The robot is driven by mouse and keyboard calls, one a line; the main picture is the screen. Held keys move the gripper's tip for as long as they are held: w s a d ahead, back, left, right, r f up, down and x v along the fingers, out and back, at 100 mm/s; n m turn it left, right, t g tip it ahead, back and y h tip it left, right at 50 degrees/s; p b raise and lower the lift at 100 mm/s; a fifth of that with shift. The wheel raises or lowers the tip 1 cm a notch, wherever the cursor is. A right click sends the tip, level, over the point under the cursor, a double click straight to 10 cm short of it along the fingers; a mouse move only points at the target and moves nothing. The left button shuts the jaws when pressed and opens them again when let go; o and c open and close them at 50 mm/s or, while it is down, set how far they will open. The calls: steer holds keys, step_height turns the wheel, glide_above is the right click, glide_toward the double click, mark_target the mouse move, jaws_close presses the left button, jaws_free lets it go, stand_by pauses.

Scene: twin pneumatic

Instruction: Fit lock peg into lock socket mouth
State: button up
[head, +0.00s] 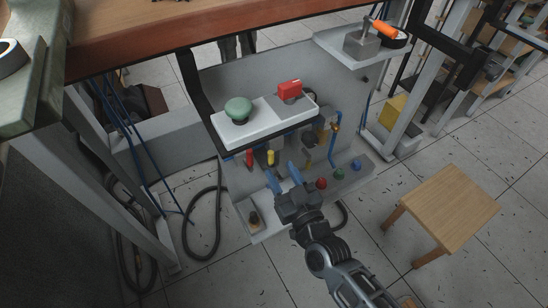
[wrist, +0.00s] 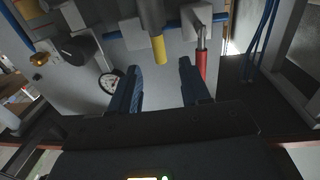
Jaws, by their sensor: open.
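My gripper (head: 282,178) is open and empty in front of the grey panel; its two blue fingers also show in the wrist view (wrist: 160,82). Beyond the fingertips, a yellow-ended cylinder (wrist: 158,48) points into the gap between them, and a red one (wrist: 202,65) lies just beyond the right finger. In the head view the yellow (head: 270,157) and red (head: 249,159) pieces hang under a white box. An orange-handled piece (head: 382,28) stands tilted at a grey block (head: 361,43) on the upper right shelf. I cannot tell which parts are the lock peg and socket mouth.
The white box (head: 236,130) carries a green mushroom button (head: 238,108) and a red block (head: 289,91). A wooden stool (head: 440,210) stands right; floor between is clear.

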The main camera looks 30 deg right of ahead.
steer(key=shift+s+a, duration=0.2)
steer(key=shift+s, duration=2.45)
steer(key=s+r+g+y, duration=0.1)
steer(key=s+r, duration=0.1)
steer(key=s, duration=0.6)
steer(key=s+r, duration=0.3)
steer(key=s, duration=0.6)
steer(key=s+d+r+n+g, duration=0.1)
steer(key=s+r+g, duration=0.1)
steer(key=s+r, duration=0.9)
steer(key=shift+s+r+y, duration=0.3)
steer(key=shift+r, duration=0.05)
step_height(320, 180, up, 18)
steer(key=p, duration=1.8)
steer(key=shift+f, duration=0.15)
